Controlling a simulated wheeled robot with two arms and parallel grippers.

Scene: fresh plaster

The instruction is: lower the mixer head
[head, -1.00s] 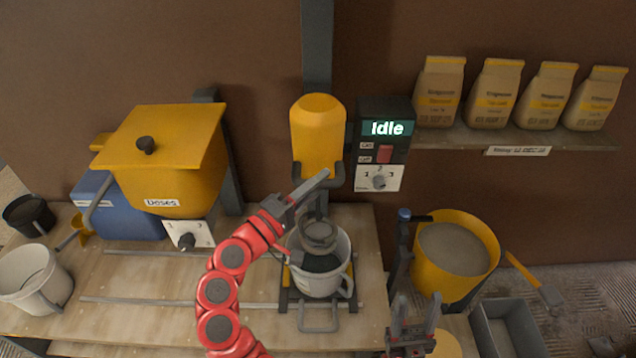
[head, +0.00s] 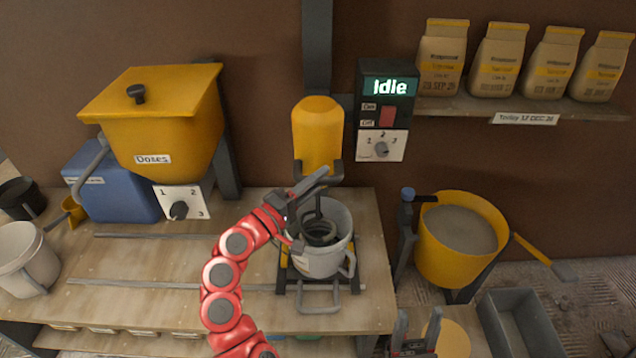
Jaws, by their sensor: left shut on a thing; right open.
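The mixer head (head: 317,135) is a yellow rounded housing on a dark upright post, with dark grip bars below it. Its dark ring-shaped paddle (head: 318,232) hangs within the mouth of the grey bucket (head: 325,262). The paddle's lower end is hidden by the bucket wall. My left gripper (head: 312,184) is shut on the mixer head's dark handle, just below the yellow housing. My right gripper (head: 416,335) is open and empty at the bottom edge, right of the bench.
The control box (head: 388,105) reads "Idle" and is to the right of the mixer head. A yellow hopper (head: 165,125) and blue box (head: 115,190) stand left. A yellow tub of grey material (head: 455,245) stands right. Bags line the shelf (head: 440,107).

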